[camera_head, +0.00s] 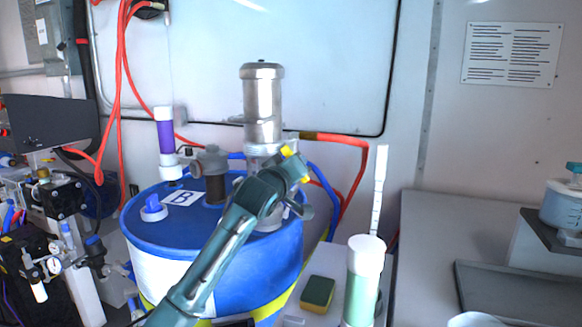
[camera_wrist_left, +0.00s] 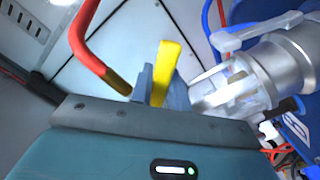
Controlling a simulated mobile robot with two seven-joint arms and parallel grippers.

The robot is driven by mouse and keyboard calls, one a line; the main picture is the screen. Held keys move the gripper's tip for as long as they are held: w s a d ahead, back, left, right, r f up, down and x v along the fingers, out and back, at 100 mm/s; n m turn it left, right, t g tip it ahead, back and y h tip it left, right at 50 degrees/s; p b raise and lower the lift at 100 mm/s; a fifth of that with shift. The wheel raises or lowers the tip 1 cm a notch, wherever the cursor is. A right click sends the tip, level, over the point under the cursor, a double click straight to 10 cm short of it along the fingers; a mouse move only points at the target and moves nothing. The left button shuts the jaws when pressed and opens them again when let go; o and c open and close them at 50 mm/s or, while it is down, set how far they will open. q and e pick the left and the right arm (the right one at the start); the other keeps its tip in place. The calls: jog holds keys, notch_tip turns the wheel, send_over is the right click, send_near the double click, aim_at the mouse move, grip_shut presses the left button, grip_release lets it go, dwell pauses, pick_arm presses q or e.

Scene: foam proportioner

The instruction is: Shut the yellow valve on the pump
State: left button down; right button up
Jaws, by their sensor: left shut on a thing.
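The silver pump (camera_head: 262,105) stands upright on the blue drum marked B (camera_head: 165,225). In the wrist view its metal body (camera_wrist_left: 250,85) lies tilted at the right. The yellow valve handle (camera_head: 290,151) shows as a small piece at the pump's right side in the head view. In the wrist view the yellow handle (camera_wrist_left: 166,68) stands up between the blue-grey fingers of my left gripper (camera_wrist_left: 160,86). My left gripper (camera_head: 295,168) is shut on this handle, and the hand hides the valve body and part of the pump's lower end in the head view. My right gripper is not in view.
A red hose (camera_head: 350,145) leaves the pump's right side, and blue hoses run behind the gripper. A white-capped green bottle (camera_head: 362,285) and a sponge (camera_head: 317,292) stand right of the drum. A purple-and-white cylinder (camera_head: 165,135) rises at the drum's left.

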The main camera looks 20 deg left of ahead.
pick_arm(q)
jog(key=n+p, duration=0.1)
jog(key=r+n+p, duration=0.1)
jog(key=n, duration=0.1)
jog(key=shift+d, duration=0.4)
jog(key=n+p, duration=0.2)
jog(key=r+n+p, duration=0.1)
jog(key=shift+d, duration=0.25)
jog(key=shift+n+p, duration=0.4)
jog(key=shift+p, duration=0.05)
jog(key=shift+r+n+p, duration=0.25)
jog(key=shift+n+p, duration=0.45)
jog(key=shift+p, duration=0.05)
jog(key=shift+n, duration=0.3)
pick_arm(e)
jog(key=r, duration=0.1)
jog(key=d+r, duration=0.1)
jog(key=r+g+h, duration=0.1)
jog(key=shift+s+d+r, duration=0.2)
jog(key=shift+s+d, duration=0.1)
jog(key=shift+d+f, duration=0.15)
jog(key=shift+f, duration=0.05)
pick_arm(q)
jog(key=c, duration=1.6)
grip_release()
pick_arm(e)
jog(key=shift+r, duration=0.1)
